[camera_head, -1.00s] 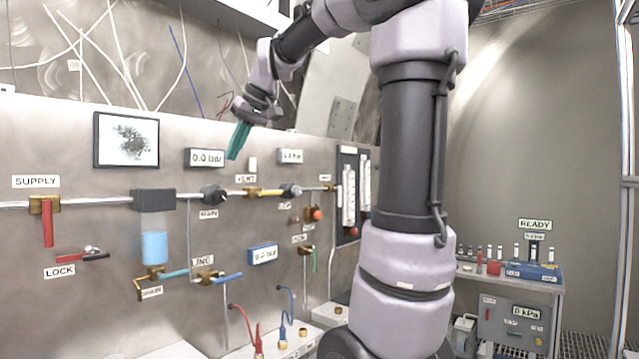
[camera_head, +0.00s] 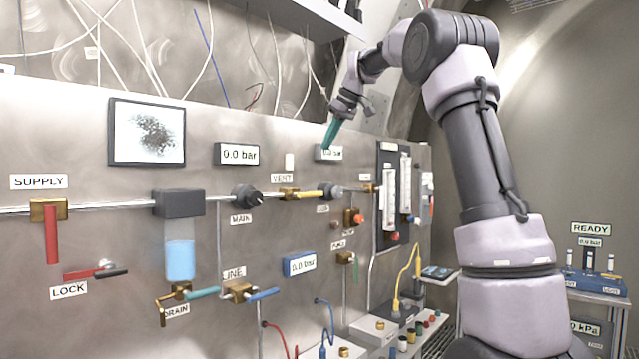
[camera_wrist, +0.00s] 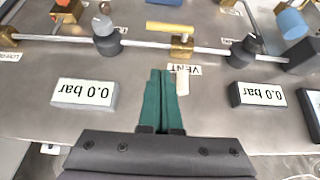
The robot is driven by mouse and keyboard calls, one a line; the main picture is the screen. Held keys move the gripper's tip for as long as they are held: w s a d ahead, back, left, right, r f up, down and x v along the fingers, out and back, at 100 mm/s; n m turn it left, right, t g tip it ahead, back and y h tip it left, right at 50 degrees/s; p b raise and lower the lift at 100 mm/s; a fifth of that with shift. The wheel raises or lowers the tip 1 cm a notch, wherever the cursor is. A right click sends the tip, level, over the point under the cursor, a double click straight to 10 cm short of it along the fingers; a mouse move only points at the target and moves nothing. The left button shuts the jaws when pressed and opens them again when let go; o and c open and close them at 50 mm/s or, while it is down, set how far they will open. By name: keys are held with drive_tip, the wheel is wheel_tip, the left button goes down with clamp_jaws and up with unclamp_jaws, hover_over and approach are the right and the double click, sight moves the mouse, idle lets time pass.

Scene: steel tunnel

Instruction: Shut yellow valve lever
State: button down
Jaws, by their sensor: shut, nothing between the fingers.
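The yellow valve lever (camera_head: 310,195) lies level along the pipe, on a brass valve body (camera_head: 287,193) beside the "VENT" label (camera_head: 282,177). In the wrist view the yellow lever (camera_wrist: 172,26) shows upside down, above and beyond the fingertips, with its brass body (camera_wrist: 182,46) at its right end. My gripper (camera_head: 329,146) is in front of the panel, above and to the right of the lever, and does not touch it. Its teal fingers (camera_wrist: 163,73) are shut together and empty, pointing toward the VENT label in the wrist view.
A dark knob (camera_head: 247,198) on the pipe is left of the lever, another (camera_head: 330,193) right of it. A 0.0 bar display (camera_head: 236,154) is above left. The red supply lever (camera_head: 52,235) hangs at far left. Flow tubes (camera_head: 392,195) stand at right.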

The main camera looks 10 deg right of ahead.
hover_over(316, 194)
drive_tip(key=f, duration=0.8)
drive_tip(key=shift+w+a+f, duration=0.1)
drive_tip(key=shift+w+a, duration=0.05)
drive_tip(key=shift+a, duration=0.1)
drive_tip(key=shift+s+d+f, duration=0.1)
drive_tip(key=shift+f, duration=0.55)
drive_tip(key=shift+s+d+f, duration=0.1)
drive_tip(key=shift+f, duration=0.5)
drive_tip(key=shift+s+f, duration=0.1)
drive_tip(key=shift+f, duration=0.65)
